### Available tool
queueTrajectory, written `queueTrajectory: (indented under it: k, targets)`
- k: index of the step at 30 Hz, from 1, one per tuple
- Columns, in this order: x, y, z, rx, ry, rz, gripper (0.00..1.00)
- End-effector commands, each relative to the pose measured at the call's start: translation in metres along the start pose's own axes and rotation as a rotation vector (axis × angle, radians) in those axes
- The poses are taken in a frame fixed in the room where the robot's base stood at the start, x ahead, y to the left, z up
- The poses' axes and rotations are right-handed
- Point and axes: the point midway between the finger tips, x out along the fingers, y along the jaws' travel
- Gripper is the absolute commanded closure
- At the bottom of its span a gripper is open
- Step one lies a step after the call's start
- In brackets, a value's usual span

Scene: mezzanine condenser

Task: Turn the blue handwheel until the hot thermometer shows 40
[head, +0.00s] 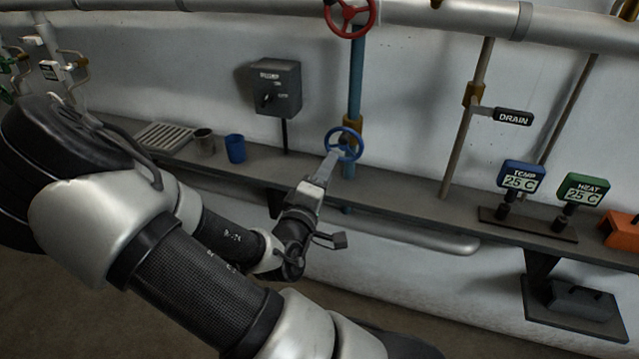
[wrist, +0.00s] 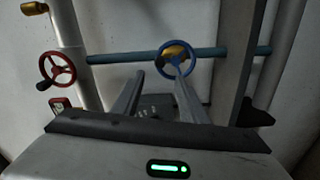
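The blue handwheel (head: 355,134) sits on a vertical blue pipe above the shelf in the head view. In the wrist view the blue handwheel (wrist: 163,63) is ahead, at the tip of the right finger. My gripper (head: 332,157) reaches up to the wheel's lower rim; in the wrist view my gripper (wrist: 158,72) has its fingers apart with nothing clearly between them. I cannot tell whether a finger touches the rim.
A red handwheel (head: 349,16) is higher on the pipe. A grey switch box (head: 277,88) hangs on the wall. A blue cup (head: 235,149) and a metal cup (head: 204,142) stand on the shelf. A DRAIN lever (head: 513,117) is to the right.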

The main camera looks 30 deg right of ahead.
Motion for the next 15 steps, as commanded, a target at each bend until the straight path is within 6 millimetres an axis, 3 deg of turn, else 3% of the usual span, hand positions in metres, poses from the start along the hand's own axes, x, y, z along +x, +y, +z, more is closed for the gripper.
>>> queueTrajectory:
  k: [3,15]
  targets:
    - [-0.027,0.009,-0.003,-0.009,0.004,-0.003,0.61]
    - [-0.051,0.002,-0.001,-0.002,0.001,-0.001,0.61]
